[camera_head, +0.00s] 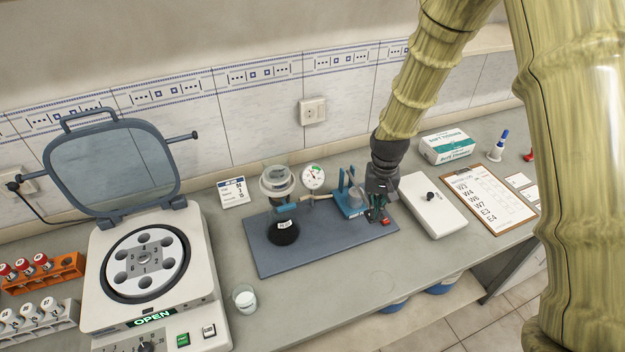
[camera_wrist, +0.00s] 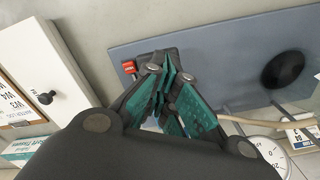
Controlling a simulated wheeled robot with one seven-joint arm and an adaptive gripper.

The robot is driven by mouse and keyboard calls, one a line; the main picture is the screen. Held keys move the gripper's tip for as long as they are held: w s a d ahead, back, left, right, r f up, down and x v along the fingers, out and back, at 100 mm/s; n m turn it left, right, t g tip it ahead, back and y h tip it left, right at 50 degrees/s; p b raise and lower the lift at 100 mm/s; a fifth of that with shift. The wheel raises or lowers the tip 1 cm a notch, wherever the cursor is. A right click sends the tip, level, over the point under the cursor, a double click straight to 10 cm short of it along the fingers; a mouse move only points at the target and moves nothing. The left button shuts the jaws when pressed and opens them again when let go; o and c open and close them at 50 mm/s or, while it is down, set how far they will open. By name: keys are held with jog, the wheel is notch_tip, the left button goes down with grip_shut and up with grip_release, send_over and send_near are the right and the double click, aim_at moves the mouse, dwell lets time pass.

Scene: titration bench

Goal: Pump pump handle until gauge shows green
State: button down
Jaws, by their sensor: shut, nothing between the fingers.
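The round white gauge (camera_head: 313,177) stands behind the mat with a green patch on its dial. Its needle is too small to read. In the wrist view the gauge (camera_wrist: 270,152) is partly cut off. The blue pump unit (camera_head: 349,197) stands at the mat's back right. My gripper (camera_head: 376,212) is shut and empty, pointing down beside the pump's right side. In the wrist view its teal fingers (camera_wrist: 166,88) meet over a dark part. A small red piece (camera_head: 385,222), perhaps the pump handle's end, lies beside the fingertips; it also shows in the wrist view (camera_wrist: 129,67). Contact is unclear.
A white box with a black knob (camera_head: 432,208) is close to the right of my gripper. An open centrifuge (camera_head: 152,285) and a small beaker (camera_head: 245,299) are left.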

jog(key=shift+f, duration=0.3)
notch_tip(320, 180, up, 8)
jog(key=p, duration=0.5)
dwell(0.3)
jog(key=shift+f, duration=0.15)
dwell(0.7)
jog(key=shift+f+b, duration=1.75)
jog(key=shift+f, duration=2.2)
notch_tip(320, 180, up, 8)
jog(key=p, duration=0.5)
jog(key=shift+r, duration=0.2)
jog(key=shift+r+p, duration=0.4)
jog(key=shift+r, duration=2)
